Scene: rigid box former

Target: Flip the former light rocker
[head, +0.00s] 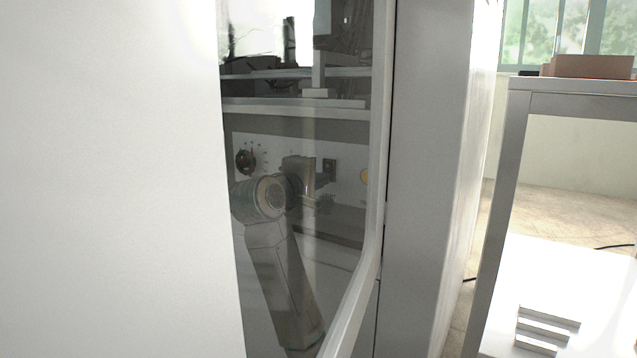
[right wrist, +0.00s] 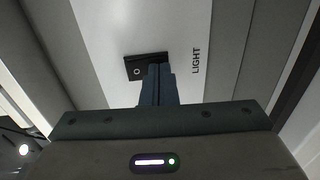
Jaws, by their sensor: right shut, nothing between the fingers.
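The light rocker (right wrist: 133,68) is a small black switch with a round white mark, set in a pale panel beside the printed word LIGHT in the right wrist view. In the head view the rocker (head: 329,168) shows dark on the control panel, behind the clear window. My right gripper (right wrist: 158,68) is shut and empty. Its fingertips overlap part of the rocker in the right wrist view and hide that part; whether they touch it I cannot tell. In the head view the right gripper (head: 309,180) is just left of the rocker. My left gripper is not in view.
The control panel (head: 280,150) also carries a dark round knob (head: 246,161) and a yellow button (head: 364,177). A framed clear window (head: 385,130) and a large white panel (head: 110,180) stand in front. A white shelf stand (head: 570,85) is at the right.

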